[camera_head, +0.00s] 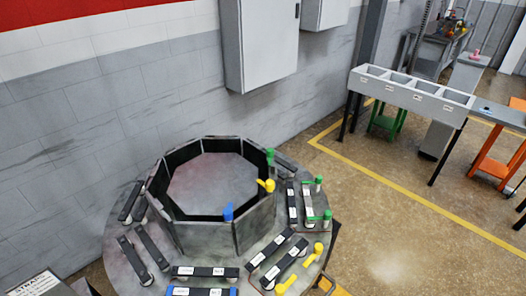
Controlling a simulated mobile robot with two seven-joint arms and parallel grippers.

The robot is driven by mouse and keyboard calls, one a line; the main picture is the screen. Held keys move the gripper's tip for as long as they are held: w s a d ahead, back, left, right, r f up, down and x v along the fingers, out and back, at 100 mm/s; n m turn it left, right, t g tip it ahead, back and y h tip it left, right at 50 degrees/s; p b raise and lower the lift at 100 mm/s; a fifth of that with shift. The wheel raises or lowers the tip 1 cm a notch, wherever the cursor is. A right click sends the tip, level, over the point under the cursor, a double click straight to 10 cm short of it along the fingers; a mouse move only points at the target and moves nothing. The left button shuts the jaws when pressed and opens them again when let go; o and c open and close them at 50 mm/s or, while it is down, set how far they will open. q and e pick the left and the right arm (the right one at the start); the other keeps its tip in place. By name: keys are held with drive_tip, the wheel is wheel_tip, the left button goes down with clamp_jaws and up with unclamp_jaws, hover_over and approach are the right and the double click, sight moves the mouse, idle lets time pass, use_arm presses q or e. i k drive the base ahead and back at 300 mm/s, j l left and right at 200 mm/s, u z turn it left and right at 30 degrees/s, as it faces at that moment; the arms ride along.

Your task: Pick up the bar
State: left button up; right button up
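Several dark bars with pale labels lie flat on a round grey table (113,275) around an octagonal metal ring. One dark bar (204,272) lies at the front of the ring. A pair of bars, a nearer one (291,263) and a farther one (269,251), lies at the front right. Another bar (292,203) lies at the right, next to a bar with green ends (308,202). Dark bars (133,258) also lie at the left. I cannot tell which bar the task means. Neither of my grippers is in view.
The octagonal ring (207,238) stands upright in the table's middle, with blue (228,212), yellow (267,185) and green pieces on its rim. A grey wall cabinet (262,45) hangs behind. A bench with bins (413,92) stands at the right. The floor between is clear.

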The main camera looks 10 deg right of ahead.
sight(283, 264)
drive_tip(key=l+z, duration=0.25)
drive_tip(key=j+z, duration=0.2)
drive_tip(key=i+l+u, duration=0.1)
drive_tip(key=l+u, duration=0.2)
drive_tip(key=l, duration=0.6)
drive_tip(key=l+u, duration=0.3)
drive_tip(key=l, duration=0.6)
